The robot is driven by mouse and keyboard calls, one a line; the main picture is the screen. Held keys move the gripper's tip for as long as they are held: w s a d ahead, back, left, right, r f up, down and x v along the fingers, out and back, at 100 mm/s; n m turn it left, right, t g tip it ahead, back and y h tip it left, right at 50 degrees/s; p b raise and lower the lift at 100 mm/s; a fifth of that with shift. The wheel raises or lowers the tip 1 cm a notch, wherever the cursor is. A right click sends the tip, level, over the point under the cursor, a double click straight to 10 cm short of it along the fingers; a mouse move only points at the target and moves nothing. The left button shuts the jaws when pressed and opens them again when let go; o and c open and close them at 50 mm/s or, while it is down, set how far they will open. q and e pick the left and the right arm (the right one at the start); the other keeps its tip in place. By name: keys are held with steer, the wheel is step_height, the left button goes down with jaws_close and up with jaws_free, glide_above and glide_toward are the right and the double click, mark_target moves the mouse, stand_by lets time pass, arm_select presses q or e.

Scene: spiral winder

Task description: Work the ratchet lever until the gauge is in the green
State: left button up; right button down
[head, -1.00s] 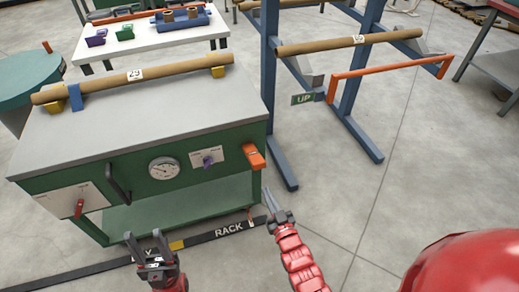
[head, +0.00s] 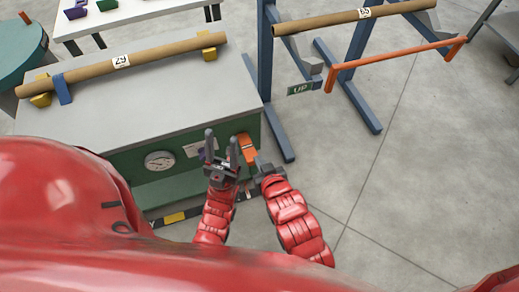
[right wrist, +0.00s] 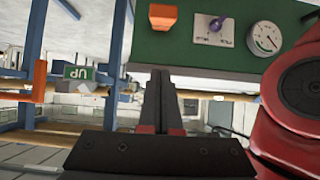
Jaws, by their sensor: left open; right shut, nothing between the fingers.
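The round white gauge (head: 160,160) is on the green front of the winder cabinet. My left gripper (head: 221,142) is open and empty, in front of the panel just left of the orange handle. My right gripper (head: 261,165) is shut and empty, just below the handle; its closed fingers (right wrist: 160,80) show apart from it.
A purple knob (right wrist: 216,23) sits between gauge and handle. A cardboard tube (head: 150,60) marked 29 lies on the cabinet top. A blue rack (head: 265,60) with an orange bar (head: 400,58) and an UP sign (head: 300,89) stands right. The floor right of my arms is clear.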

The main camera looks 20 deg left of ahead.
steer(key=b+x, duration=0.5)
steer(key=x, duration=0.5)
steer(key=f, duration=0.2)
steer(key=shift+s+d+f+p, duration=0.25)
steer(key=shift+s+p, duration=0.05)
steer(key=shift+s+d+f, duration=0.1)
steer(key=shift+s+f, duration=0.1)
steer(key=shift+f, duration=0.4)
